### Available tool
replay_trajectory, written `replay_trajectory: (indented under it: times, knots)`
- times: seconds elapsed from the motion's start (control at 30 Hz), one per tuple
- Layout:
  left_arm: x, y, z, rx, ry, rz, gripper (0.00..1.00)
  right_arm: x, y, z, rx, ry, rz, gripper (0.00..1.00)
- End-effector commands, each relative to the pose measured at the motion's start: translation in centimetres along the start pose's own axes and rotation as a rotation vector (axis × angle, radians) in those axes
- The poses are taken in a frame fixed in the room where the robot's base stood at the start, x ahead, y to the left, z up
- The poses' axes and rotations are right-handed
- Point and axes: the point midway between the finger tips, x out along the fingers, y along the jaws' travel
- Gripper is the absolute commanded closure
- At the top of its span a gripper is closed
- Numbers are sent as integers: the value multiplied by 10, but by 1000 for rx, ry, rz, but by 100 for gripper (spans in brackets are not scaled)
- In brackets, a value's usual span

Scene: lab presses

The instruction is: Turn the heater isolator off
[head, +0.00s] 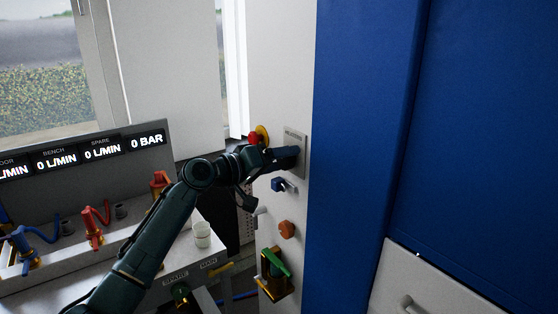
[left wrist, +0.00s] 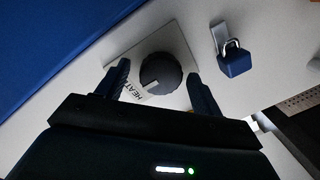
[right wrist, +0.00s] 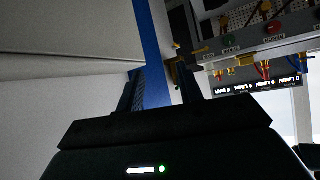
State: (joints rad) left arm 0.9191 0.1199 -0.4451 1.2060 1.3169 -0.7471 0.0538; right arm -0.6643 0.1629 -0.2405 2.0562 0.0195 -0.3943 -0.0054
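The heater isolator is a dark round knob (left wrist: 162,74) with a light pointer bar, on a grey plate (left wrist: 125,48) partly lettered "HEAT" in the left wrist view. In the head view its plate (head: 301,146) is on the white panel, and my gripper hides the knob. My left gripper (left wrist: 160,85) is open, with one finger on each side of the knob; I cannot tell whether they touch it. My right gripper (right wrist: 165,92) is open and empty, away from the isolator.
A blue padlock (left wrist: 234,60) hangs beside the isolator plate. A red knob on a yellow base (head: 256,135), an orange knob (head: 287,229) and a green-handled valve (head: 275,264) are on the same panel. A white cup (head: 201,235) stands on the bench.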

Motion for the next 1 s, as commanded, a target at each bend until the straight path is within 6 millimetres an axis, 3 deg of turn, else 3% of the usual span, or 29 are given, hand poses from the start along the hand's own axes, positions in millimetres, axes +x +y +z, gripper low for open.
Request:
replay_trajectory:
  times: [0.37,0.8,1.0]
  knots:
    - [-11,-2,1,1,0,-1,33,1,0,-1,0,6,-1,64]
    - [-101,-2,2,3,1,-3,33,7,-5,3,-5,29,-16,64]
    - [-126,-1,1,1,0,-2,33,6,-7,0,-11,42,-23,64]
